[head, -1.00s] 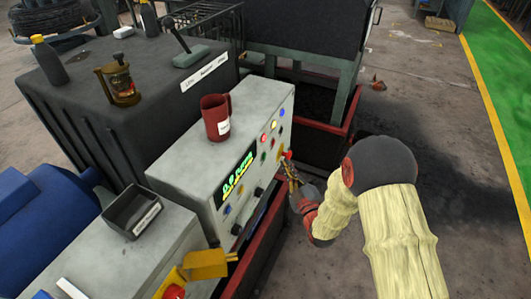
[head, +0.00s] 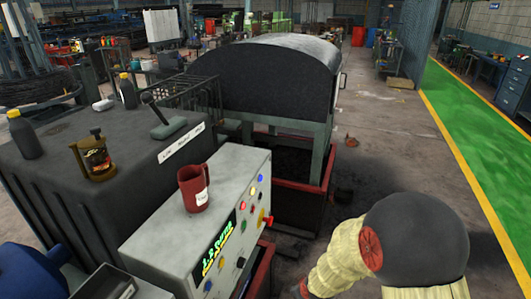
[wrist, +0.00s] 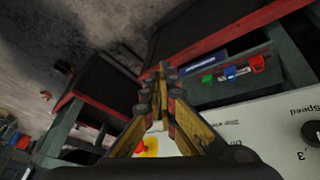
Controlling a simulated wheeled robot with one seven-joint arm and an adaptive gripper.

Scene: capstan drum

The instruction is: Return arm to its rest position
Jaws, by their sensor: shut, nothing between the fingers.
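My arm shows at the lower right of the head view, with its dark round joint and pale ribbed sleeve. The control panel (head: 190,239) stands left of my arm, with coloured buttons, a lit display and a red knob on a yellow plate (head: 265,220). In the wrist view a red and yellow control (wrist: 147,147) shows behind the fingers.
A red mug (head: 194,190) stands on the panel's top. A dark cabinet (head: 90,200) with bottles and a lever is at the left. A dark rounded drum housing (head: 275,80) stands behind, over a red-edged tray. Open floor and a green walkway (head: 480,165) lie to the right.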

